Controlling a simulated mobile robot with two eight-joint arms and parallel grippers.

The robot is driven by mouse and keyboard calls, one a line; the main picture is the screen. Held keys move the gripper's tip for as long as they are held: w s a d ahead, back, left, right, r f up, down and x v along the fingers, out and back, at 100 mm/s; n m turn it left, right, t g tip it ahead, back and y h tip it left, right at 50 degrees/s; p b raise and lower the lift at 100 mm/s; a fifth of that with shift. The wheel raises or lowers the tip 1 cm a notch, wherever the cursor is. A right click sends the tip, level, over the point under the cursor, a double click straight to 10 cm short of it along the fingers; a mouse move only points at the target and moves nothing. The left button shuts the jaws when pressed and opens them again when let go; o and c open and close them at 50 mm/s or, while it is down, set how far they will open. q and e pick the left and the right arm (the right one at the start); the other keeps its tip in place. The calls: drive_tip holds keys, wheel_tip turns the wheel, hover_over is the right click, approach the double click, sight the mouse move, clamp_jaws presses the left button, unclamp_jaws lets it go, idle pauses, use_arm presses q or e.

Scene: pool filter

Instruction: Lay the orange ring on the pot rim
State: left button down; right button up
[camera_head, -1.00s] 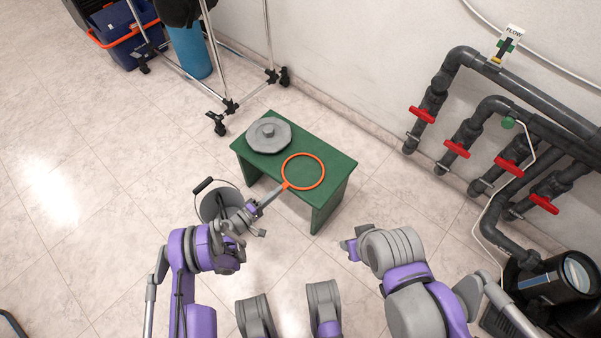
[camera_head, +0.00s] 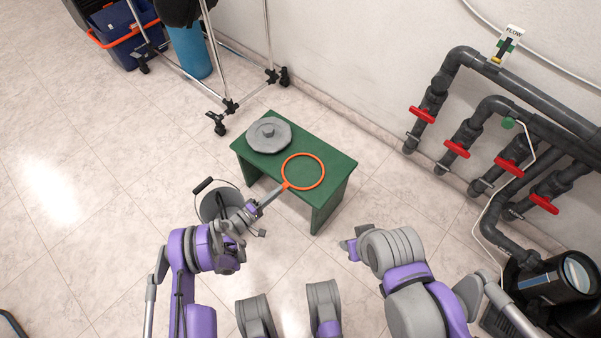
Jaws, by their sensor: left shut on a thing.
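The orange ring (camera_head: 303,157) is a thin round hoop with a small tab at its lower left. My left gripper (camera_head: 283,188) is shut on that tab. The ring shows in front of the green bench top; whether it touches the bench I cannot tell. The pot appears to be the round-mouthed part of the black pump (camera_head: 577,274) at the lower right, far from the ring. Its rim detail is small. My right gripper (camera_head: 348,248) is at the lower middle, empty floor beside it, its fingers mostly hidden by the arm.
A grey lid with a knob (camera_head: 268,135) lies on the green bench (camera_head: 325,192). A grey bucket (camera_head: 209,207) stands partly behind my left arm. Dark pipes with red valve handles (camera_head: 457,149) run along the right wall. A wheeled metal rack (camera_head: 232,105) stands at the back.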

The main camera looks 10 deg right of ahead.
use_arm(q)
drive_tip(key=shift+r+p, duration=0.5)
drive_tip(key=shift+r, duration=0.55)
drive_tip(key=shift+r+p, duration=1.1)
drive_tip(key=shift+r, duration=1.35)
